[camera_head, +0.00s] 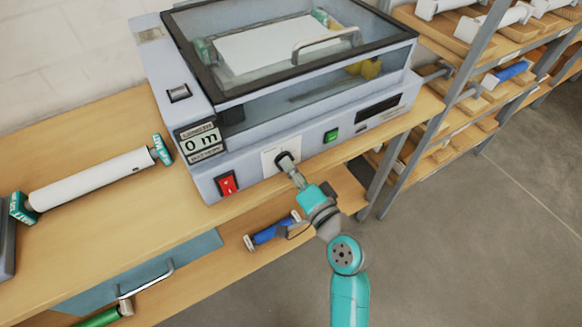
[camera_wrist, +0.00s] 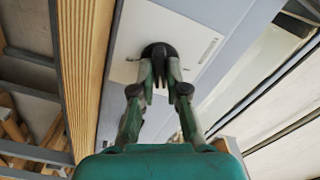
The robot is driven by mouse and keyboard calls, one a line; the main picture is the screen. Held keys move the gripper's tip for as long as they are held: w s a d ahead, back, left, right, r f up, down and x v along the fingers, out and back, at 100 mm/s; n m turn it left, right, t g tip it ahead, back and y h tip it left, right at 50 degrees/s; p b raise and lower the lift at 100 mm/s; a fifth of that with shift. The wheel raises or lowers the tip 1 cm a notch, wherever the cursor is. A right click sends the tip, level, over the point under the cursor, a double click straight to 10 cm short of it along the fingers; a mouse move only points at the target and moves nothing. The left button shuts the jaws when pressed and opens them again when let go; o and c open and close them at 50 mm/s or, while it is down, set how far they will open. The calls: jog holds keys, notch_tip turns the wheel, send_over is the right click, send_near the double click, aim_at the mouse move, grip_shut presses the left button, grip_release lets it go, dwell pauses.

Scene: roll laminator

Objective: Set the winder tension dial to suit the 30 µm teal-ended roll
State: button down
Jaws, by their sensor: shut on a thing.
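The winder tension dial is a black knob (camera_head: 283,158) on a white plate on the front of the roll laminator (camera_head: 240,170). The dial (camera_wrist: 158,50) also shows in the wrist view, between my fingertips. My gripper (camera_head: 291,166) is shut on the dial. Its setting and the plate's marks are too small to read. A white roll with teal ends (camera_head: 95,177) lies on the wooden bench, left of the laminator. Its end label is too small to read surely.
A red switch (camera_head: 227,183) sits left of the dial and a green button (camera_head: 331,136) right of it. A display reads 0 m (camera_head: 200,141). The glass lid (camera_head: 290,50) is down. A shelf rack (camera_head: 450,100) stands at right.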

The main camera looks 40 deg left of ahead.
jog(key=n, duration=1.3)
jog(key=shift+f, duration=0.1)
dwell(0.6)
jog(key=c, duration=1.2)
grip_release()
jog(key=v, duration=1.2)
